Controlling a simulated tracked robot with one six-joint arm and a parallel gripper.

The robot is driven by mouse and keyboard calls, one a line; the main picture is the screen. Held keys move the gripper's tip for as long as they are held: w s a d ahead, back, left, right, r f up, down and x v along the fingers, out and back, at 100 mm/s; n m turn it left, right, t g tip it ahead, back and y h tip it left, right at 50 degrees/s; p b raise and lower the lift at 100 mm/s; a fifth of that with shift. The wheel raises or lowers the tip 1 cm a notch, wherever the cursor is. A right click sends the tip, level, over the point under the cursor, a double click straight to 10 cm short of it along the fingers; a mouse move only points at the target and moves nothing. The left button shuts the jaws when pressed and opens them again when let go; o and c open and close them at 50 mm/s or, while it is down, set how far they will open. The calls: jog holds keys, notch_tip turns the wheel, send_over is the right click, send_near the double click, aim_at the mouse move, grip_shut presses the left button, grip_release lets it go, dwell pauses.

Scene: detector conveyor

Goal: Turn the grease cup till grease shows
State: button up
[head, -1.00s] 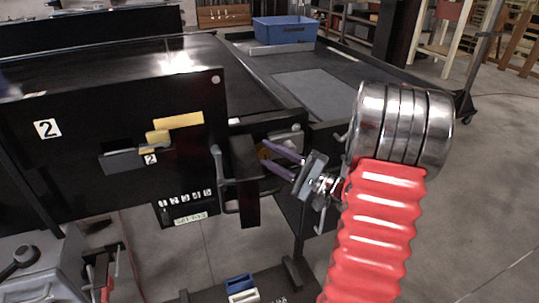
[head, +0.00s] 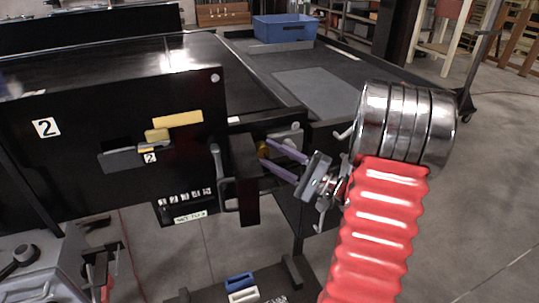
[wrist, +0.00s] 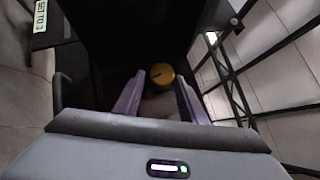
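The grease cup, a round brass-yellow cap with a dark slot (wrist: 162,75), shows in the wrist view just beyond and between my fingertips. In the head view, it is a small yellow patch (head: 263,150), partly hidden by the black bracket and my fingers. My gripper (head: 267,154) has two purple fingers spread apart, reaching left towards the cup. In the wrist view, the fingers of my gripper (wrist: 160,84) stand on either side of the cup with dark gaps beside it. I cannot make out any grease.
A black upright bracket (head: 244,180) with a grey handle (head: 217,165) stands close left of my fingers. The conveyor side panel (head: 75,175) carries a yellow block, a counter and a label. A blue bin (head: 285,28) is at the back. Open floor lies to the right.

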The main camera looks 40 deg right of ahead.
jog(key=v, duration=1.2)
jog(key=shift+s+d+f, duration=0.2)
jog(key=shift+s+f, duration=0.05)
jog(key=shift+s, duration=0.05)
